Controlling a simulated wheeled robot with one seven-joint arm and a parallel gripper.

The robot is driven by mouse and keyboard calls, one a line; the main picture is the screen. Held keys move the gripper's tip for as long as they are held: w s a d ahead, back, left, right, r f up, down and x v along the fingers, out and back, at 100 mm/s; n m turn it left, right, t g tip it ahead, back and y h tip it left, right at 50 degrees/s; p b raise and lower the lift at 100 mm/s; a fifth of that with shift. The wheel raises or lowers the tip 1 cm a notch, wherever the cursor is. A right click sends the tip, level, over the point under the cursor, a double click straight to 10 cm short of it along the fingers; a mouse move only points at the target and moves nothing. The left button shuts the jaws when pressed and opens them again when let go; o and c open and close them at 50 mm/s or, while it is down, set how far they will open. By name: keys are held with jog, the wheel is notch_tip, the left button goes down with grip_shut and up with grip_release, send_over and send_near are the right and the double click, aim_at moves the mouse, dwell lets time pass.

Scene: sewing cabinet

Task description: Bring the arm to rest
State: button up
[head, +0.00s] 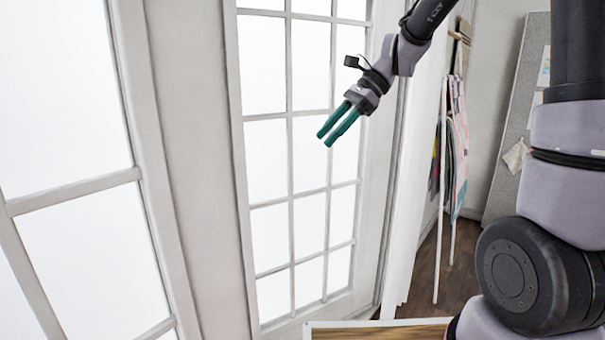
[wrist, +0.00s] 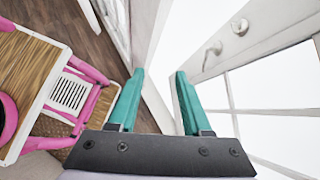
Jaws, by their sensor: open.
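My gripper (head: 339,129) is raised in the air in the head view, in front of the paned window door. Its two green fingers point down and to the left. In the wrist view the green fingers of my gripper (wrist: 157,90) stand apart with nothing between them. My arm is stretched out, coming down from the top of the head view.
A white paned door (head: 274,165) stands behind my gripper; its handle (wrist: 214,48) shows in the wrist view. A wooden-topped table with white edges (wrist: 36,65) and pink parts stands at left there. Fabric pieces (head: 456,150) hang on a rack at right.

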jog(key=s+d+r+n+t+h, duration=0.3)
jog(key=s+d+n+t, duration=0.1)
jog(key=d, duration=0.5)
jog(key=s+d+r+n+t+h, duration=0.3)
jog(key=s+d+n+t, duration=0.1)
jog(key=s+d, duration=0.5)
jog(key=shift+s+d+r+n+t, duration=0.25)
jog(key=shift+s+r+n+t, duration=0.1)
jog(key=shift+n, duration=0.55)
jog(key=shift+a, duration=0.15)
